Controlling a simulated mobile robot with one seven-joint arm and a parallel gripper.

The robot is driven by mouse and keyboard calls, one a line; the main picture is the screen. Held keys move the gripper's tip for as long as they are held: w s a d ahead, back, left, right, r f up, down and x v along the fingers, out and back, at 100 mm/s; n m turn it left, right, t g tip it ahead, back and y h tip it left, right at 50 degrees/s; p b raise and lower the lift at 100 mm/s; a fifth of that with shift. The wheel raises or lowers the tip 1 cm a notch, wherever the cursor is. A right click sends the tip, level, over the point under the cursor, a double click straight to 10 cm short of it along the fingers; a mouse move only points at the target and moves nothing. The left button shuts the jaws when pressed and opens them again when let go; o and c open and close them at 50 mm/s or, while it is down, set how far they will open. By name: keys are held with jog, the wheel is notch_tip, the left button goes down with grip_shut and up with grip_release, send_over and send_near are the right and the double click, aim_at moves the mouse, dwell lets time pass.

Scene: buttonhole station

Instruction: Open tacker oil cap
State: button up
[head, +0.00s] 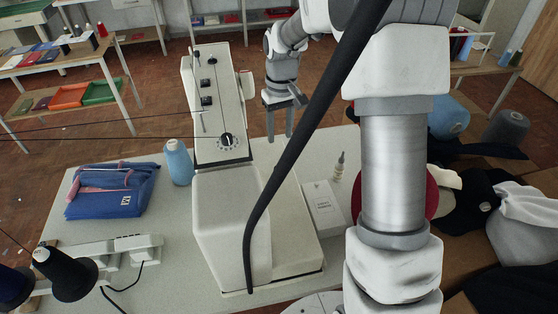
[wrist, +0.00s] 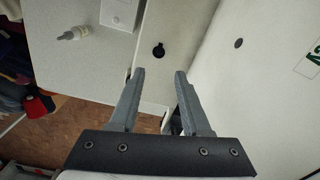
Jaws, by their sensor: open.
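The tacker is a large off-white machine (head: 225,215) on the table in the head view. Its pale body (wrist: 205,50) fills the middle and right of the wrist view. A small round black cap with a short tab (wrist: 158,50) sits on its narrow pale face; it looks like the oil cap. The cap is hidden or not distinguishable in the head view. My gripper (head: 280,136) is open, fingers pointing down, right of the machine's upper part. In the wrist view my gripper (wrist: 160,72) is empty, and the cap shows just beyond the gap between its fingertips.
A flat dark disc (wrist: 238,43) is on the machine's wider face. A small bottle (head: 340,166) and a white box (head: 322,208) stand right of the machine. A blue thread cone (head: 178,162) and a blue pouch (head: 112,190) are on its left. Black cables cross the head view.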

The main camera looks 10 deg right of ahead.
aim_at(279, 167)
notch_tip(279, 167, down, 11)
jog(key=shift+a+f, duration=0.1)
jog(key=shift+f, duration=0.05)
grip_shut()
dwell(0.4)
